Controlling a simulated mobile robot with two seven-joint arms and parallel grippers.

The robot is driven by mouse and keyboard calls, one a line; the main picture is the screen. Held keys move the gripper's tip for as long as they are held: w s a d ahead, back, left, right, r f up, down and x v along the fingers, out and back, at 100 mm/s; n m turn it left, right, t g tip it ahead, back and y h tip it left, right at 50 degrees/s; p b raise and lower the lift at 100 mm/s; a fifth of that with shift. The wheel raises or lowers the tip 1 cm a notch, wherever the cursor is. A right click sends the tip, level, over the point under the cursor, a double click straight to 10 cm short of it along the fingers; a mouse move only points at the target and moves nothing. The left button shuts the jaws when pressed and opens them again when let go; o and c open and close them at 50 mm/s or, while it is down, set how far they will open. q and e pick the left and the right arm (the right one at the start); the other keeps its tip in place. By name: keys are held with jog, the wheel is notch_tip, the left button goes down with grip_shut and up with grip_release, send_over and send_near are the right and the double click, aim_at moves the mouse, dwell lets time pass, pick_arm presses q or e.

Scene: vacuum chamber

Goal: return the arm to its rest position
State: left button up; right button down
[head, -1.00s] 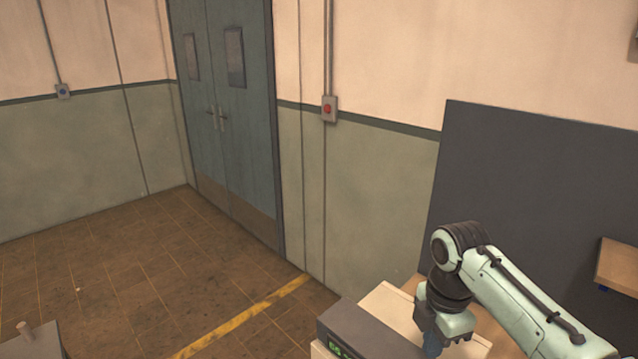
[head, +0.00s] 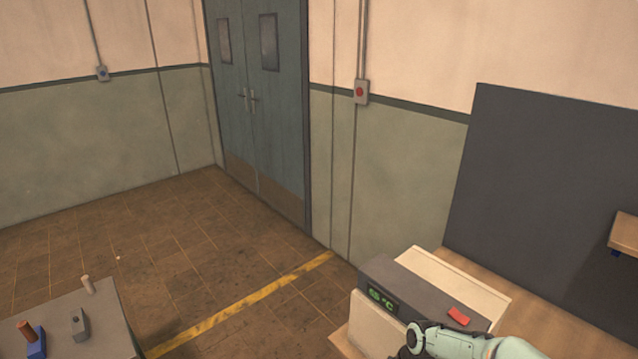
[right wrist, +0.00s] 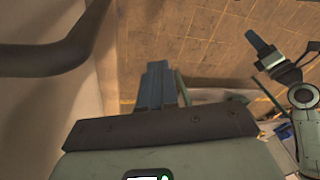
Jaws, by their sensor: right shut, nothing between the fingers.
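My right arm (head: 465,345) shows at the bottom right edge of the head view, low in front of the box with the display; its gripper is out of that view. In the right wrist view my right gripper (right wrist: 155,85) has its blue-grey fingers together with nothing between them. My left arm (right wrist: 303,97) appears at the right of the right wrist view, with what looks like its gripper (right wrist: 262,48) at the end; its jaw state is unclear.
A cream and grey box with a green display (head: 383,300) stands on the wooden bench (head: 350,345), a red piece (head: 458,316) on top. Open floor lies between.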

pick_arm(q)
jog(key=shift+s+a, duration=0.2)
jog(key=shift+s, duration=0.2)
pick_arm(e)
jog(key=s+a+f+m, duration=0.2)
jog(key=s+f+m, duration=0.6)
jog(key=s+f, duration=0.3)
jog(key=s+a+f+m+y, duration=0.1)
jog(key=s+a+f+m, duration=0.1)
jog(key=s+f+m, duration=0.6)
jog(key=s+f, duration=0.3)
jog(key=f, duration=0.1)
jog(key=shift+s+a+f, duration=0.2)
jog(key=shift+s+a, duration=0.1)
jog(key=shift+w, duration=0.1)
